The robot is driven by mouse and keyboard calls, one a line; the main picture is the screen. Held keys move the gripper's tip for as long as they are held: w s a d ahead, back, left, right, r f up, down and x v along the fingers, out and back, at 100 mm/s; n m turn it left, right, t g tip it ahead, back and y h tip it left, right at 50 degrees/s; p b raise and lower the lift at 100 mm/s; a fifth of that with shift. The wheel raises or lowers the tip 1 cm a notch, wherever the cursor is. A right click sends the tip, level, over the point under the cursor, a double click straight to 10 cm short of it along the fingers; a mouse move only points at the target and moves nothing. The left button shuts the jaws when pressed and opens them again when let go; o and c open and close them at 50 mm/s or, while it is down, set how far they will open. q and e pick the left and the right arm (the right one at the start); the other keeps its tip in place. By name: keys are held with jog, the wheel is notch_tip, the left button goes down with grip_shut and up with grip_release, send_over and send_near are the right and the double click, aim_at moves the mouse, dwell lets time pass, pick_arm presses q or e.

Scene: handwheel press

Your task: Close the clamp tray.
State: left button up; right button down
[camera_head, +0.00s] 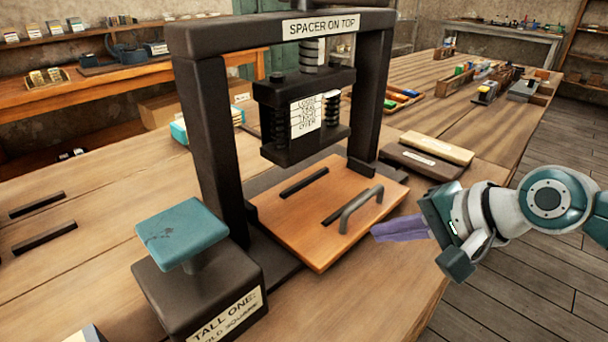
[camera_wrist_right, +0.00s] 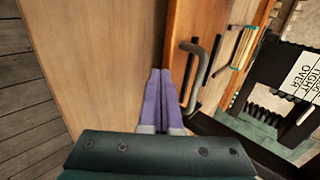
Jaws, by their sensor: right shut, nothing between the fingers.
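The clamp tray (camera_head: 285,218) is an orange-brown wooden board with a grey bar handle (camera_head: 358,208) and two dark strips. It sticks out from under the black press frame (camera_head: 213,140), its handle end toward the table's near edge. My right gripper (camera_head: 374,232) is shut and empty, its purple fingers pointing at the tray's outer edge beside the handle. In the right wrist view the fingertips (camera_wrist_right: 160,74) lie close along the edge of the tray (camera_wrist_right: 186,25), with the handle (camera_wrist_right: 197,75) just right of them. I cannot tell whether they touch. My left gripper is out of view.
The dark press head (camera_head: 300,115) hangs above the tray's inner part. A dark block labelled "TALL ONE" with a teal pad (camera_head: 182,232) stands left of the tray. Dark and tan slabs (camera_head: 436,148) lie behind right. The table's near edge is close to my gripper.

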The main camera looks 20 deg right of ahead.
aim_at(357, 223)
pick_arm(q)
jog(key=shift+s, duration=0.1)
pick_arm(e)
jog(key=shift+w+a, duration=0.1)
jog(key=shift+w, duration=0.1)
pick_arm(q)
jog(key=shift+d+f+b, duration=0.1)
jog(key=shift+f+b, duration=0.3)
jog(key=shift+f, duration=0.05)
pick_arm(e)
jog(key=w, duration=0.1)
jog(key=w+a, duration=0.1)
jog(key=w, duration=0.1)
jog(key=w+a, duration=0.1)
jog(key=shift+w, duration=0.35)
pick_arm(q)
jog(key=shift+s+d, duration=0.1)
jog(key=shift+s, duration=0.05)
pick_arm(e)
jog(key=shift+s, duration=0.1)
